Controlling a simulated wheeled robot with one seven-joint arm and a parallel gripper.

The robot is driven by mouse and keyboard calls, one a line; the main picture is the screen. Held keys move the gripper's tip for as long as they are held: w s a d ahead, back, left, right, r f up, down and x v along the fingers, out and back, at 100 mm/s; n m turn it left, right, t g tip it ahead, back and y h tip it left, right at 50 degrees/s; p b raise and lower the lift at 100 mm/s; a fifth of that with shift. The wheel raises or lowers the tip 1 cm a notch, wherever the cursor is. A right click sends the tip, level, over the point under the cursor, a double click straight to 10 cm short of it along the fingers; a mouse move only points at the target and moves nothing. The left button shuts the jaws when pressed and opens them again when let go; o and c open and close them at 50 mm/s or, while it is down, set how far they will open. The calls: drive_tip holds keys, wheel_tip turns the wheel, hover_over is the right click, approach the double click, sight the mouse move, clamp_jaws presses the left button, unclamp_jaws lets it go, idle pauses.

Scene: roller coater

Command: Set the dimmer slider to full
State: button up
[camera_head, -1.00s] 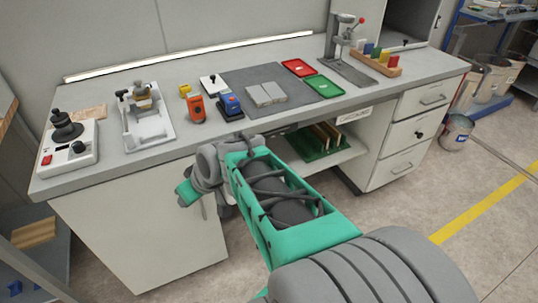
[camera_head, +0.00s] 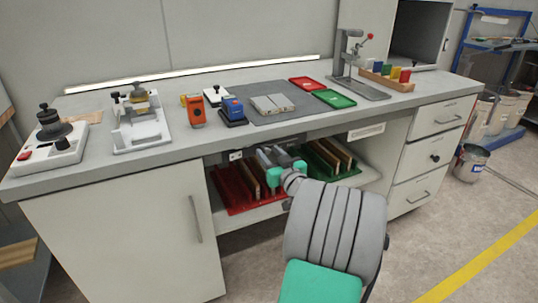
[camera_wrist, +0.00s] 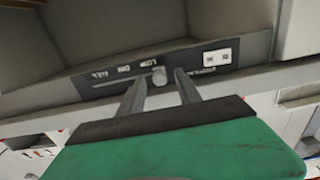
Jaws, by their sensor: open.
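The dimmer slider's round grey knob (camera_wrist: 159,76) shows in the wrist view on a dark panel (camera_wrist: 185,65) under the worktop. It sits at the right end of its slot, by a small label that seems to read LOW. Other small labels lie to the left, the far one apparently FULL. My gripper (camera_wrist: 160,77) is open, its two fingertips either side of the knob in the picture; contact and depth are unclear. In the head view my gripper (camera_head: 270,156) is beneath the worktop's front edge, and the knob cannot be made out.
A white socket (camera_wrist: 218,56) is on the panel right of the slider. Below the worktop (camera_head: 180,153), a red rack (camera_head: 232,190) and a green rack (camera_head: 322,160) stand on a shelf around my gripper. A cabinet door (camera_head: 130,240) is at left.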

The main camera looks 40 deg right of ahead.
drive_tip(key=shift+w, duration=0.2)
drive_tip(key=shift+c, duration=0.5)
clamp_jaws()
idle(0.8)
